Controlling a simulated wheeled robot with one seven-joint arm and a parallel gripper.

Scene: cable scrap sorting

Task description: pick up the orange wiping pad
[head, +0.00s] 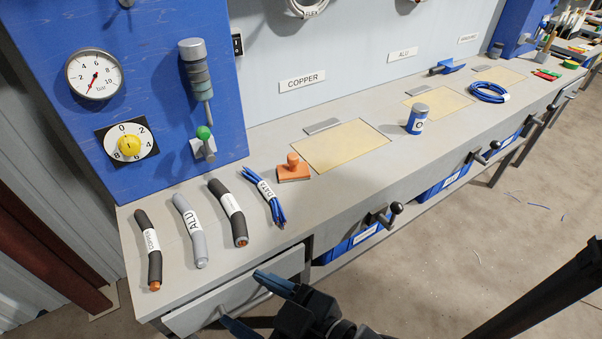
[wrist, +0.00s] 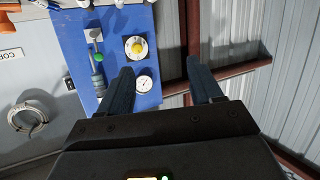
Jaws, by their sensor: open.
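The orange wiping pad (head: 293,171) lies on the grey workbench in the head view, with its knob-like grip on top. It sits between the blue DATA cable bundle and the first yellow mat.
Several cable pieces, including a grey ALU one (head: 190,230), lie left of the pad. A blue panel (head: 150,60) with gauge and dial stands behind. A blue-white can (head: 417,119) stands further right.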

